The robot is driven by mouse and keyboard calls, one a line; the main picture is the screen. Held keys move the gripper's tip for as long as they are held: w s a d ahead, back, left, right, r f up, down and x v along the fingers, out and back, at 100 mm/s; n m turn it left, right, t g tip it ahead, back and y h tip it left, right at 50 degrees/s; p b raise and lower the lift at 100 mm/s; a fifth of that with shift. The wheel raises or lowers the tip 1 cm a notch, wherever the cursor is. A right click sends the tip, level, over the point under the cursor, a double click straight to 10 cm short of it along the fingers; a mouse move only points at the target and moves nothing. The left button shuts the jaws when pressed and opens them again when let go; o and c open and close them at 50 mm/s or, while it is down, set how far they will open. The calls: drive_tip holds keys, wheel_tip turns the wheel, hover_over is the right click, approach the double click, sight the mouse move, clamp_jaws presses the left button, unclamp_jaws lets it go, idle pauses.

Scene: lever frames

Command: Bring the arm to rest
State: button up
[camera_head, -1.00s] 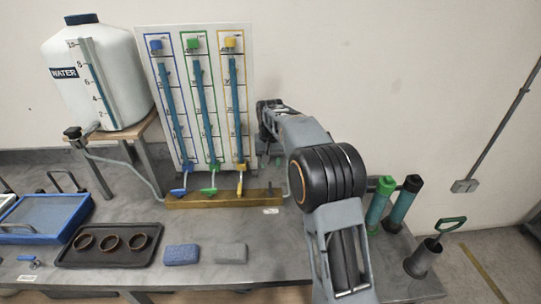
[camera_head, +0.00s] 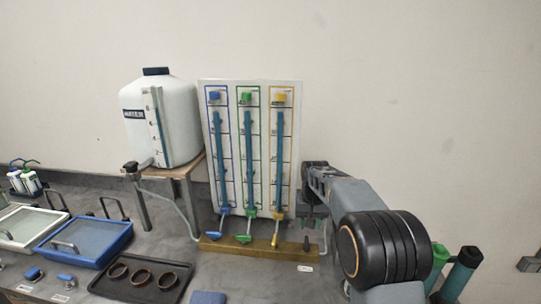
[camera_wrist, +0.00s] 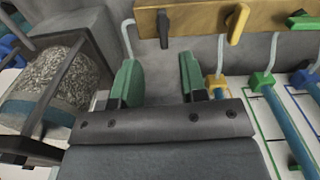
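My gripper (camera_wrist: 160,82) is open in the wrist view, its two green-padded fingers apart with nothing between them. It points toward the wooden base bar (camera_wrist: 200,17) of the lever board, apart from it. In the head view my arm reaches in from the lower right, and its end is beside the right edge of the board (camera_head: 297,130). The board carries a blue lever (camera_head: 229,237), a green lever (camera_head: 244,238) and a yellow lever (camera_head: 275,238) at its foot. In the wrist view the yellow lever (camera_wrist: 237,25) and green lever (camera_wrist: 303,22) show right of the fingers.
A white water tank (camera_head: 180,115) on a wooden stand is left of the board. A dark tray (camera_head: 114,289) with three brown rings and a blue-framed tray (camera_head: 112,247) lie at the left. Green-and-black cylinders (camera_head: 462,272) stand right of my arm.

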drive_tip(key=s+r+t, duration=0.1)
drive_tip(key=s+t, duration=0.1)
drive_tip(key=s, duration=1.1)
drive_tip(key=s+r+n+t, duration=0.1)
drive_tip(key=s+t, duration=0.1)
drive_tip(key=s, duration=1.1)
drive_tip(key=shift+s+r, duration=0.25)
drive_tip(key=shift+r, duration=0.15)
drive_tip(key=shift+o, duration=0.4)
